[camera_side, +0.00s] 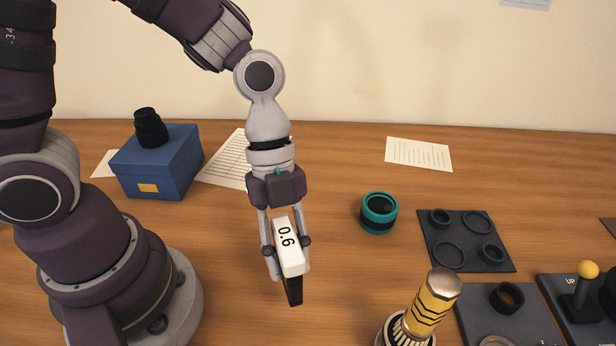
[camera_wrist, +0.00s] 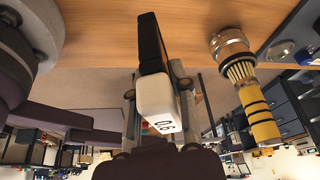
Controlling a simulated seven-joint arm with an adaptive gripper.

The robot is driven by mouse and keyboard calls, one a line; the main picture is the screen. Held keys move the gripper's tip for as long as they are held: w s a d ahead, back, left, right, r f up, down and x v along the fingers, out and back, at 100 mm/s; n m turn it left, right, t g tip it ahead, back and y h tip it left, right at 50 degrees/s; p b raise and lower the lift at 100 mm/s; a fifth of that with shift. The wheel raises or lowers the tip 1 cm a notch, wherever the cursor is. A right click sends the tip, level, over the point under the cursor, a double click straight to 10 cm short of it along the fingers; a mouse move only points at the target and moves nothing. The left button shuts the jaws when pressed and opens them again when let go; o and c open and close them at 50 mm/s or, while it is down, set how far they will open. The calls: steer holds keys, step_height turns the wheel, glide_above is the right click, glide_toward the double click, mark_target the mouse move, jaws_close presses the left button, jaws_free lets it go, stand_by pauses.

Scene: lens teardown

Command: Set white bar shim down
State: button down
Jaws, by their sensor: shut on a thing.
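The white bar shim (camera_side: 288,247) is marked 0.6 and has a dark, narrow lower end. My gripper (camera_side: 285,257) is shut on its white part and holds it pointing down, slightly tilted, seemingly above the wooden table. In the wrist view the white shim (camera_wrist: 157,100) sits between the fingers, with its dark end reaching toward the wood. The dark tip appears apart from the table, though the exact gap is hard to tell.
A yellow-and-black striped tool (camera_side: 430,305) stands to the right. Behind it are a teal ring (camera_side: 379,212) and a dark tray (camera_side: 437,259) with several rings. A blue box (camera_side: 187,165) with a black lens (camera_side: 150,128) stands back left. Wood around the shim is clear.

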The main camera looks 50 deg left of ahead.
steer(key=s+f+m, duration=0.1)
steer(key=f, duration=0.1)
steer(key=s+d+f+m+g, duration=0.1)
steer(key=f, duration=0.1)
steer(key=s+d+f+m, duration=0.1)
steer(key=f+m, duration=0.1)
steer(key=f, duration=0.1)
steer(key=shift+f+y, duration=0.1)
steer(key=shift+y, duration=0.3)
steer(key=c, duration=1)
jaws_free()
steer(key=shift+f, duration=0.1)
steer(key=shift+o, duration=0.2)
